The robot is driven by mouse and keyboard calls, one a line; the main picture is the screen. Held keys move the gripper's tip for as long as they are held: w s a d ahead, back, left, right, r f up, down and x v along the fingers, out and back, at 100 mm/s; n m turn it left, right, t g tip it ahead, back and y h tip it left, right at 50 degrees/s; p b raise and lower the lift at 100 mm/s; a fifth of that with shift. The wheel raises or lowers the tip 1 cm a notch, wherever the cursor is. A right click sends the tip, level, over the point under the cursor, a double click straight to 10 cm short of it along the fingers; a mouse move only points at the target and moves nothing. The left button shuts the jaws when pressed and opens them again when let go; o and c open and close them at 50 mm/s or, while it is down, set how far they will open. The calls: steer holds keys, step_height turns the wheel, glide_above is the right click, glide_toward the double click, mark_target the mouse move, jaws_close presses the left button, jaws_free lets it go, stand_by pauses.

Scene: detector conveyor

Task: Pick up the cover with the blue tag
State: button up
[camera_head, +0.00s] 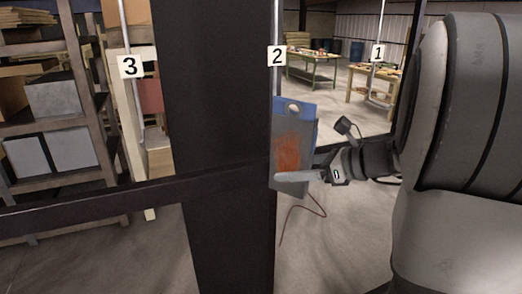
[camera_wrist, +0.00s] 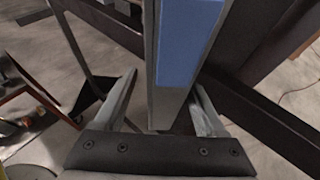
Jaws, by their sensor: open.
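The cover (camera_head: 308,130) is a thin grey panel with a blue top, a round hole near its upper edge and a worn orange patch. It hangs upright at the dark post near label 2. My gripper (camera_head: 281,177) reaches in from the right, low on the cover, with one finger across its near face; the other finger is hidden in the head view. In the wrist view the cover (camera_wrist: 168,107) and its blue part (camera_wrist: 187,45) stand between the two spread fingers of my gripper (camera_wrist: 164,92). I cannot tell whether either finger touches it.
A wide dark post (camera_head: 215,150) and a dark crossbar (camera_head: 90,203) stand close to the cover. A thin red cable (camera_head: 308,200) hangs below it. Labels 3 (camera_head: 130,67), 2 (camera_head: 277,56) and 1 (camera_head: 378,53) mark the frame. Shelves (camera_head: 60,110) stand at left, workbenches (camera_head: 312,62) behind.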

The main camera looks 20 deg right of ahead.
steer(key=shift+x, duration=1.35)
jaws_close()
stand_by(0.3)
